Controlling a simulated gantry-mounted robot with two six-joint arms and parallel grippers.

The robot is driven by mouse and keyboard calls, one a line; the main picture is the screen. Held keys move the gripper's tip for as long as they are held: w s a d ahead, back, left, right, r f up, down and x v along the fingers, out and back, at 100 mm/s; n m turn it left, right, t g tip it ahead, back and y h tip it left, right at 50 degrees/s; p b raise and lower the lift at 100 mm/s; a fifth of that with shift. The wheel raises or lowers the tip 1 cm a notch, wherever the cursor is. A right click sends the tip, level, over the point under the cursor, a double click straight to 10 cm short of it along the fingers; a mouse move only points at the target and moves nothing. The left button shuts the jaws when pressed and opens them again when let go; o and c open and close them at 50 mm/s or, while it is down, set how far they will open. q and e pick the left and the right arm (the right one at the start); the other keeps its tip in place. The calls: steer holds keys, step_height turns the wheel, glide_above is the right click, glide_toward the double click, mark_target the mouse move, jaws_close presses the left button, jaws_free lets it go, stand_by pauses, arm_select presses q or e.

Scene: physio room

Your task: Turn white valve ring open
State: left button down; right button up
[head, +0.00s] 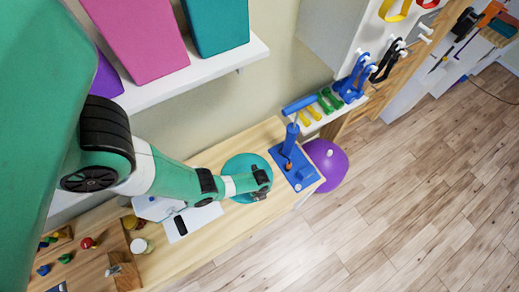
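My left gripper (261,186) is over the right part of a round teal disc (237,167) on the wooden table. I cannot tell whether its dark fingers are open, or whether they touch the disc. A blue pump-like device (291,146) with a bar handle stands on a blue base to the right of the gripper, with a small orange part low on it. A purple ball (326,168) beside the table carries a small white spot (329,153). I cannot make out a white valve ring for certain; the spot is too small to identify. My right gripper is not in view.
The wooden table (215,227) holds a white sheet, a white-topped jar (139,245) and small coloured pieces at left. A wall shelf (190,74) with pink and teal blocks is above. Coloured bands hang at upper right. The floor at right is clear.

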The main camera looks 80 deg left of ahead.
arm_select(q)
steer(key=n, duration=1.2)
stand_by(0.5)
steer(key=shift+c, duration=2.3)
jaws_free()
